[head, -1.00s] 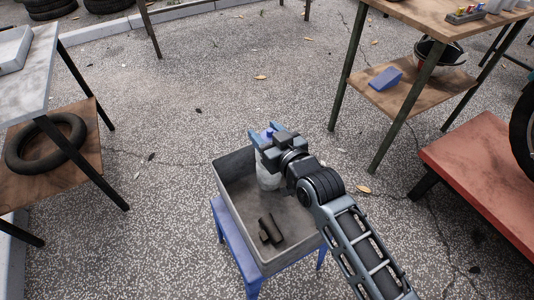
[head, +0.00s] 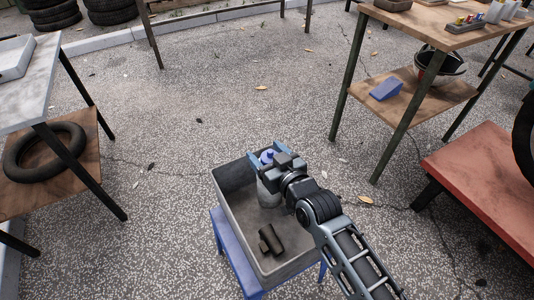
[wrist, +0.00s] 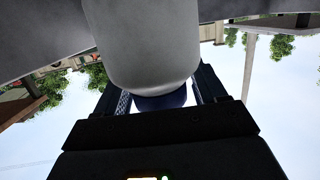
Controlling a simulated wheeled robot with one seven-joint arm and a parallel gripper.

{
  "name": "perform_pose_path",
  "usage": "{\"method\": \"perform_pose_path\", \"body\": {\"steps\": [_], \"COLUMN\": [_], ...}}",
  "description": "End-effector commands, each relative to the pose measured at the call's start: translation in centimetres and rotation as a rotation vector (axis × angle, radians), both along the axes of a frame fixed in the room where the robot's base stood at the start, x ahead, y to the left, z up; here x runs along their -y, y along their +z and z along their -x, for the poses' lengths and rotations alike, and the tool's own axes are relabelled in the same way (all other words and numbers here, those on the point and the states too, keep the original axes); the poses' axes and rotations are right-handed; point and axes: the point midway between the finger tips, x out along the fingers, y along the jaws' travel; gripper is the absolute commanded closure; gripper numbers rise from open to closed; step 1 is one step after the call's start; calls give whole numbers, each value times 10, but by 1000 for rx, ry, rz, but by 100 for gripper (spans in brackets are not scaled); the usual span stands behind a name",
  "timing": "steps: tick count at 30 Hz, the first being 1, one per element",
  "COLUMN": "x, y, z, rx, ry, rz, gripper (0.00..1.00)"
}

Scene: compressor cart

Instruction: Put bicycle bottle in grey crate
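The grey crate (head: 228,218) stands on a blue stand below my arm. The bicycle bottle (head: 268,194), pale grey with a blue cap (head: 266,156), is upright inside the crate near its back end. My gripper (head: 270,157) is over the bottle, with a finger on each side of the cap. In the wrist view the bottle (wrist: 143,45) fills the top middle, and its dark blue cap (wrist: 162,99) lies between the fingers. Light gaps show between cap and fingers, so my gripper looks open around it. The bottle's base is partly hidden.
A dark object (head: 270,240) lies in the crate's front part. The blue stand (head: 230,250) holds the crate. A wooden shelf table (head: 420,95) is at the right, a red bench (head: 485,185) at far right, a table with a tire (head: 45,150) at left. The ground behind is clear.

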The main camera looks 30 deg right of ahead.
Motion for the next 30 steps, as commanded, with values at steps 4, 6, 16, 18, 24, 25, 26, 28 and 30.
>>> {"method": "perform_pose_path", "body": {"steps": [4, 6, 16, 18, 24, 25, 26, 28, 30], "x": [0, 0, 0, 1, 1, 1, 1, 1, 1], "y": [0, 0, 7, 10, 16, 16, 17, 18, 18], "z": [0, 0, 22, 33, 61, 64, 67, 71, 73], "rx": [0, 0, -3, -3, -1, -1, -1, 0, 0], "ry": [0, 0, 0, 0, 0, 0, 0, 0, 0], "rz": [0, 0, 0, 0, -1, -1, -1, -1, -1], "gripper": [22, 22, 22, 22, 22, 22, 22, 22, 22]}}
